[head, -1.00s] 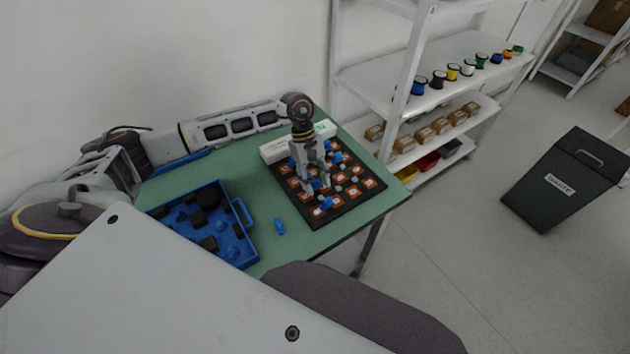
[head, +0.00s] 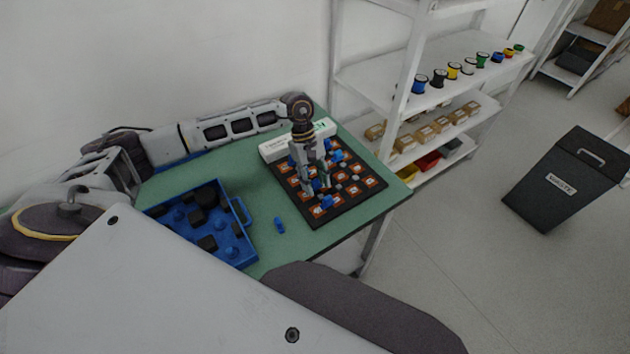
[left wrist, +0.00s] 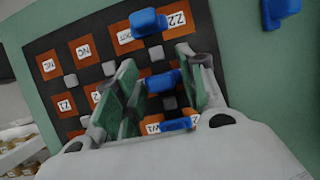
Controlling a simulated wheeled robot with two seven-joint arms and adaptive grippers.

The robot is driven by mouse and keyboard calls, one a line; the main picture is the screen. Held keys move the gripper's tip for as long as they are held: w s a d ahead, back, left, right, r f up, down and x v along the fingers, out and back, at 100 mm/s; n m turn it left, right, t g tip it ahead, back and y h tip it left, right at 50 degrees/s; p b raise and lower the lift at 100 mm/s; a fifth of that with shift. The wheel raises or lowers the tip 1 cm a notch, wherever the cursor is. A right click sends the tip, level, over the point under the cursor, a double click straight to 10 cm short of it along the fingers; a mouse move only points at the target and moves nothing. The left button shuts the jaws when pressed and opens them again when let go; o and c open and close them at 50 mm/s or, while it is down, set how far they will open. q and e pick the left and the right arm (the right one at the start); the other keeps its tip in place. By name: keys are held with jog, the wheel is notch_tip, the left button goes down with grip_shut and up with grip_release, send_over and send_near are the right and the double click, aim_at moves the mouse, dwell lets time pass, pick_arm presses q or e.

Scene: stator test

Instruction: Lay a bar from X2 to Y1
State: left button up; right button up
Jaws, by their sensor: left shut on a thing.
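The black terminal board (head: 316,222) with orange labelled pads lies on the green table. My left gripper (head: 317,185) points down over its middle. In the left wrist view its green-padded fingers (left wrist: 160,68) are shut on a blue bar (left wrist: 163,80), just above or at the board; contact is unclear. A second blue bar (left wrist: 147,22) sits by the Z2 pad, and another blue piece (left wrist: 176,124) lies behind the held bar. Labels Z1, Z2 and NC are readable; X2 and Y1 are not. My right gripper is not in view.
A blue tray (head: 243,262) with black and blue parts stands left of the board. A loose blue piece (head: 279,225) lies between them. A white box (head: 280,148) stands behind the board. Shelving (head: 400,120) rises at the right, beyond the table edge.

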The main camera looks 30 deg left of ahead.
pick_arm(q)
jog(key=shift+f, duration=0.2)
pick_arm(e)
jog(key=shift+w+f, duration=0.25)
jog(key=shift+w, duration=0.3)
